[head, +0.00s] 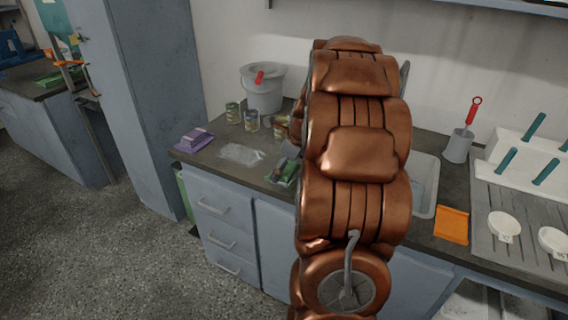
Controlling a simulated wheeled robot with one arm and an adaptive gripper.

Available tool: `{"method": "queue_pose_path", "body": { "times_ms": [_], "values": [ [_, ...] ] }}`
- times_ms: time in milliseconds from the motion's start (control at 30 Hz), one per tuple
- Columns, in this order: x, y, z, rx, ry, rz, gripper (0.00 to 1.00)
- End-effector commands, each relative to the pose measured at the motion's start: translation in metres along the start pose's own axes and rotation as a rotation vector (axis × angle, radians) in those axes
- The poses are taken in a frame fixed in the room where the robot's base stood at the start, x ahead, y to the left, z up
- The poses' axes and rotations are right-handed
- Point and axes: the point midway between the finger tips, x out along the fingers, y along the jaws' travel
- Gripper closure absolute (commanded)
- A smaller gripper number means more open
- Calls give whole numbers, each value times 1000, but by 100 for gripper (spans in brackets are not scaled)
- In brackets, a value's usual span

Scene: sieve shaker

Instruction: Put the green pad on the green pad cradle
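A small green item (287,171), which may be the green pad, shows on the counter just left of my copper arm. Its right side is hidden by the arm, and I cannot tell whether a cradle is under it. A grey part that looks like my gripper (290,151) shows just above the green item, mostly hidden behind the arm. I cannot tell whether its fingers are open or touch the item. No green pad cradle can be clearly made out.
On the counter (225,172) are a purple block (194,140), a clear plastic bag (241,154), cans (251,121) and a grey bucket (263,90). To the right are a white basin (425,190), an orange pad (452,225) and a white peg rack (520,160). A green tray (52,78) lies on the far-left bench.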

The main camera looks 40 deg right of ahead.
Motion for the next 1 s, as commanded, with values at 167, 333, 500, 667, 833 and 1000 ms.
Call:
{"method": "queue_pose_path", "body": {
  "times_ms": [167, 333, 500, 667, 833, 1000],
  "values": [
    [7, -24, 10, 0, 0, -2, 45],
    [12, -45, 18, 0, 0, -2, 45],
    [16, -59, 24, -1, 0, -1, 45],
    [18, -64, 26, -1, 0, -1, 45],
    [31, -63, 20, 1, 1, 1, 45],
    [49, -62, 12, 1, 1, 3, 45]
  ]
}}
